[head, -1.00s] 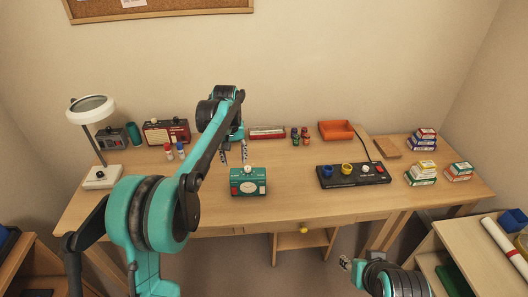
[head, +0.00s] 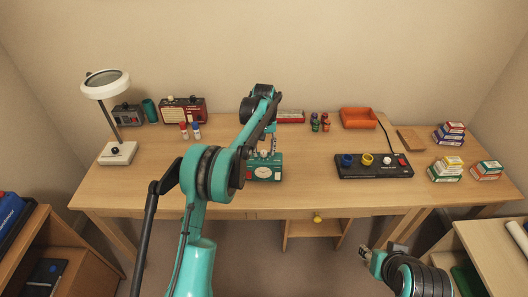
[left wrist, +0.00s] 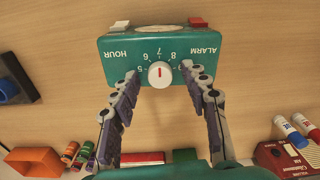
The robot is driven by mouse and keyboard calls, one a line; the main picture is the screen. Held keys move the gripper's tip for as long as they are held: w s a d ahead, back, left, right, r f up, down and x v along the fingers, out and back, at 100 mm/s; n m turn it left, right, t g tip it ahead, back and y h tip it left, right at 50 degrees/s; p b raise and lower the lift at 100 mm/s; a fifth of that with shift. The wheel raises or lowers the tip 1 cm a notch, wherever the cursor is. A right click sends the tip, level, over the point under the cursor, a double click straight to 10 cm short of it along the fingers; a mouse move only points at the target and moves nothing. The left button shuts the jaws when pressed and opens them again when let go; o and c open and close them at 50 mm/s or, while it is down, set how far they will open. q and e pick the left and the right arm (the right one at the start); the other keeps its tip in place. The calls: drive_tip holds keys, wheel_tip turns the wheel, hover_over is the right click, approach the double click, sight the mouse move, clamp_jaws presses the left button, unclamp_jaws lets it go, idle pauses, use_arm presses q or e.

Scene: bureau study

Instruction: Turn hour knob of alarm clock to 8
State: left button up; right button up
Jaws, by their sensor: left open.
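The alarm clock (head: 264,172) is a teal box with a white dial, standing near the desk's front edge. In the left wrist view its top panel (left wrist: 120,50) reads HOUR and ALARM upside down. A white knob (left wrist: 160,74) with a red mark sits there among numbers from 5 to 9; the mark appears to point toward 7. My left gripper (head: 268,149) is over the clock. In the left wrist view its open fingers (left wrist: 159,80) stand on both sides of the knob, apart from it. My right gripper (head: 366,254) is low in front of the desk, its jaws unclear.
A black panel (head: 374,172) with coloured knobs is right of the clock. A lamp (head: 118,152), radio (head: 183,111) and small bottles (head: 190,131) stand left. An orange tray (head: 358,118) and stacked boxes (head: 446,168) are at right. Desk on the clock's left is bare.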

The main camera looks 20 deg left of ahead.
use_arm(q)
drive_tip(key=shift+c, duration=0.3)
clamp_jaws()
drive_tip(key=shift+m, duration=0.3)
drive_tip(key=shift+m+p, duration=0.95)
drive_tip(key=shift+m, duration=0.25)
drive_tip(key=shift+m+p, duration=0.85)
drive_tip(key=shift+m, duration=1.45)
